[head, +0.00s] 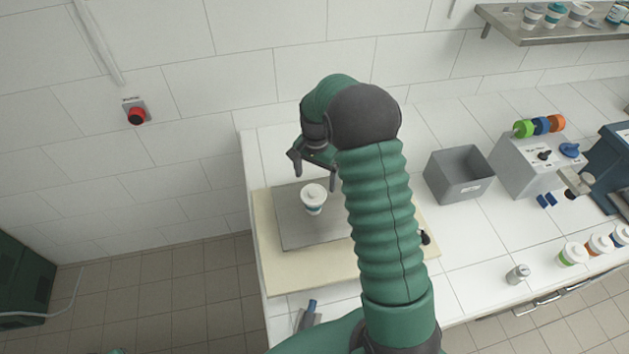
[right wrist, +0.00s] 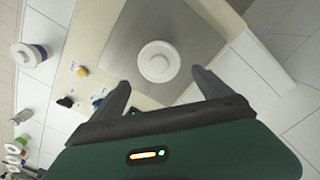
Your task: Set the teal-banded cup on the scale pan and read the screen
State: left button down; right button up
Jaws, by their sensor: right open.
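The teal-banded cup (head: 314,201) stands upright with a white lid on the grey scale pan (head: 293,232). In the right wrist view the cup's lid (right wrist: 158,62) shows from above, on the pan (right wrist: 205,30), ahead of the fingertips. My right gripper (head: 314,168) is open and empty, just behind and above the cup in the head view, apart from it. Its two fingers also show in the right wrist view (right wrist: 160,88). The scale's screen is not readable in either view; my right arm covers part of the scale. My left gripper is not in view.
The scale sits on a cream board (head: 280,275) at the counter's left end. A grey bin (head: 460,176) and a machine with coloured rings (head: 540,160) stand to the right. Lidded cups (head: 572,254) line the front right edge. A red button (head: 136,115) is on the wall.

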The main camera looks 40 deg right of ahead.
jog(key=s+a+r+n+t, duration=0.2)
jog(key=s+a+n, duration=0.5)
jog(key=a, duration=0.4)
jog(key=s+a+r+n+t, duration=0.1)
jog(key=s+a+r+n, duration=0.1)
jog(key=s+a+n, duration=0.75)
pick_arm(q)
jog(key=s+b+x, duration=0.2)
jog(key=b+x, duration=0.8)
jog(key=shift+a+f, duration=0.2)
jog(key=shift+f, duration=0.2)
pick_arm(e)
jog(key=w+a+f+m, duration=0.1)
jog(key=w+f+m, duration=0.1)
jog(key=f, duration=0.8)
jog(key=shift+w+a+f, duration=0.15)
jog(key=shift+w+a, duration=0.15)
jog(key=shift+w, duration=0.55)
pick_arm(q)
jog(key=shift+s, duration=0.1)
pick_arm(e)
jog(key=shift+d, duration=0.1)
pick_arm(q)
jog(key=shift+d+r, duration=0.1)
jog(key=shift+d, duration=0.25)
pick_arm(e)
jog(key=shift+d, duration=0.25)
